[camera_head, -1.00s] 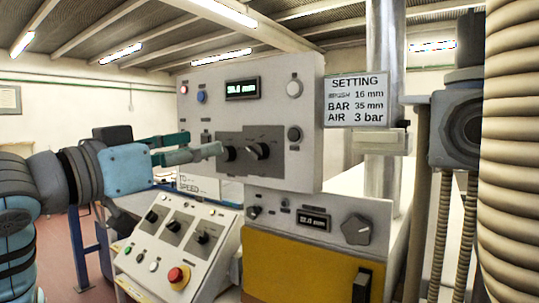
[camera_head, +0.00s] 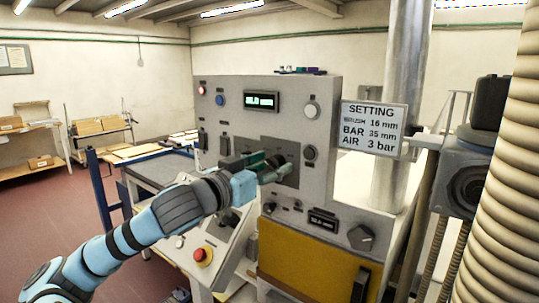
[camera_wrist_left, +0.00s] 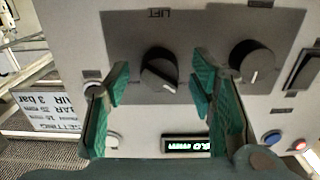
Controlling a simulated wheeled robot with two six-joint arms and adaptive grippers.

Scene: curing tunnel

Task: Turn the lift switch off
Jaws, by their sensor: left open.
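The lift switch is a round black knob (camera_wrist_left: 160,70) with a white pointer line on a dark plate, in the left wrist view, which shows the panel upside down. The label LIFT (camera_wrist_left: 160,14) sits beside it. The pointer slants toward the picture's lower right. My left gripper (camera_wrist_left: 163,88) is open, its green fingers to either side of the knob in that view. I cannot tell whether they touch it. In the head view my left gripper (camera_head: 268,163) is at the grey panel (camera_head: 325,100) and partly hides the knobs. My right gripper is not in view.
A second black knob (camera_wrist_left: 252,62) is close beside the left wrist view's right finger. Below the panel are a sloped console with a red stop button (camera_head: 203,256) and a yellow front (camera_head: 310,262). A settings sign (camera_head: 373,128) and a ribbed hose (camera_head: 495,170) stand right.

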